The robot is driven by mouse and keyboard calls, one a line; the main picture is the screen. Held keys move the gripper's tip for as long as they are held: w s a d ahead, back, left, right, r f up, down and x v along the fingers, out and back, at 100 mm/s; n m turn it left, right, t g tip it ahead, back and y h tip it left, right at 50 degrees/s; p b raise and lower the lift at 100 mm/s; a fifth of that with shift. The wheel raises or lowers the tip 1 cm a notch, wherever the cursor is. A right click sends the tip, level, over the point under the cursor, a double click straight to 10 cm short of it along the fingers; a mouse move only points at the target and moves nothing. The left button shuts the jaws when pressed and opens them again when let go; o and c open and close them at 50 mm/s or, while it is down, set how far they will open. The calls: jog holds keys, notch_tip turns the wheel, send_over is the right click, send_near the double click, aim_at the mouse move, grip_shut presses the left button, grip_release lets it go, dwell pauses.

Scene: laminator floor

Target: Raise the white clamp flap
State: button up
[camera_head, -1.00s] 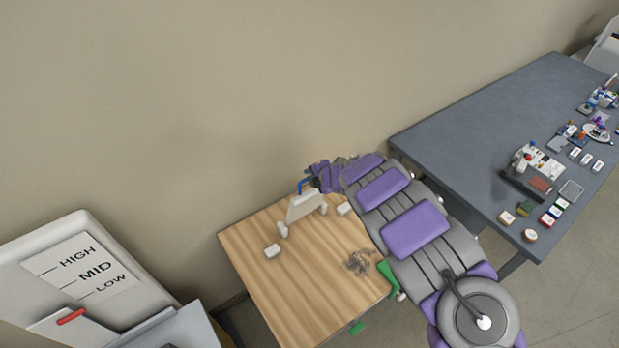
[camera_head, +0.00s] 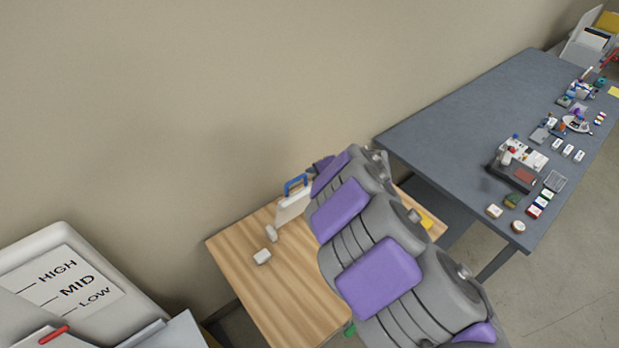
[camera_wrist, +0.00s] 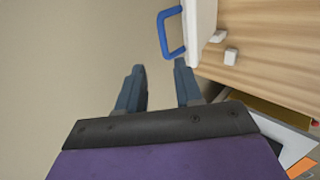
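The white clamp flap (camera_head: 292,208) stands up from the wooden table, with a blue handle (camera_head: 296,184) on its upper edge. In the wrist view the flap (camera_wrist: 202,32) is at the top and its blue handle (camera_wrist: 163,38) extends from its left side. My gripper (camera_wrist: 160,82) has its two fingers apart with nothing between them. The handle is beyond the fingertips, apart from them. In the head view my arm hides the flap's right side and most of my gripper.
The wooden table (camera_head: 262,285) carries a small white block (camera_head: 262,257). A grey-blue table (camera_head: 455,125) with several small items stands at the right. A white machine with a HIGH/MID/LOW label (camera_head: 68,285) is at the lower left. The wall is close behind the flap.

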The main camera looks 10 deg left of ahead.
jog(key=shift+v, duration=1.25)
